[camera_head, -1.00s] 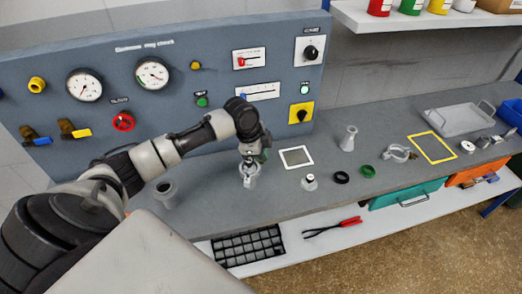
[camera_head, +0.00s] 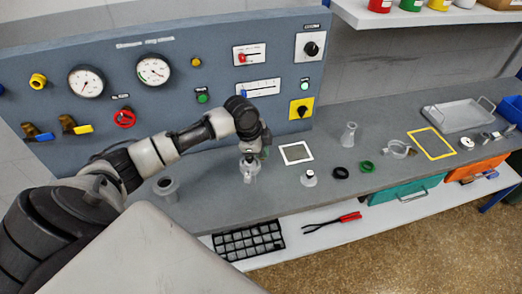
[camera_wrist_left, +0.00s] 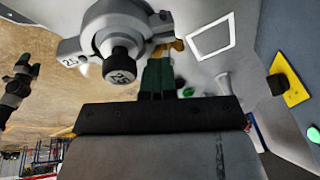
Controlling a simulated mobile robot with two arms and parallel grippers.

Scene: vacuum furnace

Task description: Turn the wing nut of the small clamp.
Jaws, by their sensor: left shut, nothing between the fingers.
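The small clamp (camera_wrist_left: 75,48) is the grey ring with a "25" mark around a fitting, in the wrist view. The fitting has a black cap (camera_wrist_left: 121,68). In the head view the clamp and fitting (camera_head: 249,173) stand on the bench, partly hidden under my left gripper (camera_head: 252,157). A brass-coloured piece (camera_wrist_left: 178,45), seemingly the wing nut, shows at the clamp's side beside the green fingers of my left gripper (camera_wrist_left: 160,57). The fingers are shut with nothing between them; whether they touch the nut I cannot tell. A dark part (camera_wrist_left: 20,80), likely my right gripper, shows small in the wrist view.
The blue-grey gauge panel (camera_head: 215,75) rises behind. A white square frame (camera_head: 296,153), a small flask (camera_head: 309,178), a black ring (camera_head: 340,173), a green ring (camera_head: 366,166) and another clamp (camera_head: 397,149) lie to the right. A grey cup (camera_head: 166,188) stands left.

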